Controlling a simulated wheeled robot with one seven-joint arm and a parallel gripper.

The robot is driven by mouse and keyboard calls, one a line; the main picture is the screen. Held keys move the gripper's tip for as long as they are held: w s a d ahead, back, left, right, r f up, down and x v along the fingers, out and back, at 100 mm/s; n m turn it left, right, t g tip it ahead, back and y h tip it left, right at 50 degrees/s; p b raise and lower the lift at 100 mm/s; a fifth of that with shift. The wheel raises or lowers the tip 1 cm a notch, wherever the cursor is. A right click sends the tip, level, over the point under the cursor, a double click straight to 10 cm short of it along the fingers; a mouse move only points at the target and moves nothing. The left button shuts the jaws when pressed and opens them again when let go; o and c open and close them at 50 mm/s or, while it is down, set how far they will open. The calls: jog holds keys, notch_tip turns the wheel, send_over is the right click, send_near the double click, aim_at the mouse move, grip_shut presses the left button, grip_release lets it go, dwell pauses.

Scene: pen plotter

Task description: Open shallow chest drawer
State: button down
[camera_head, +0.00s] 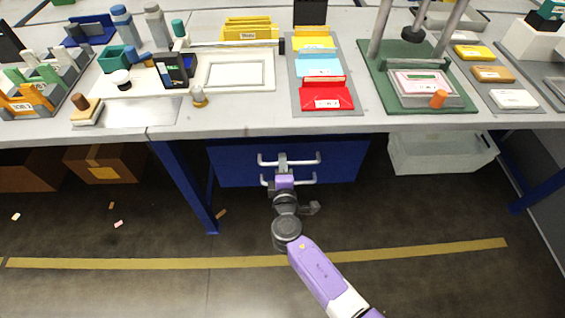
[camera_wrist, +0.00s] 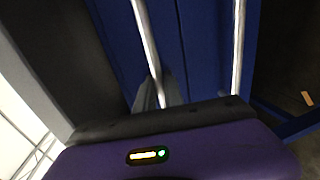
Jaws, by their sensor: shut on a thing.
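The blue chest (camera_head: 235,172) is under the table, with its front facing me. It has two pale bar handles, an upper one (camera_head: 307,160) and a lower one (camera_head: 304,180), one above the other. My gripper (camera_head: 282,159) reaches over the lower handle and is shut on the upper handle. In the wrist view the grey fingers (camera_wrist: 150,95) close around the end of the upper handle bar (camera_wrist: 146,35) that shows; the lower handle (camera_wrist: 238,45) runs apart at the right. The purple gripper body hides part of the chest front. I cannot tell whether a drawer stands slightly out.
The table edge (camera_head: 430,127) overhangs the chest. A blue table leg (camera_head: 185,185) stands to the left, beside cardboard boxes (camera_head: 105,162). A clear bin (camera_head: 440,152) is to the right. The floor in front is mostly open, with small scraps and a yellow line (camera_head: 150,263).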

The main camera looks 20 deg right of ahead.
dwell(0.3)
jog(key=f+b+v, duration=0.1)
jog(key=f+v, duration=0.1)
jog(key=v, duration=1.1)
jog(key=s+f+b+v, duration=0.1)
jog(key=f+v, duration=0.2)
jog(key=v, duration=1)
jog(key=shift+s+a+f, duration=0.25)
jog(key=shift+a+f, duration=0.05)
jog(key=shift+a, duration=0.05)
jog(key=c, duration=1.7)
grip_release()
jog(key=shift+v, duration=3.95)
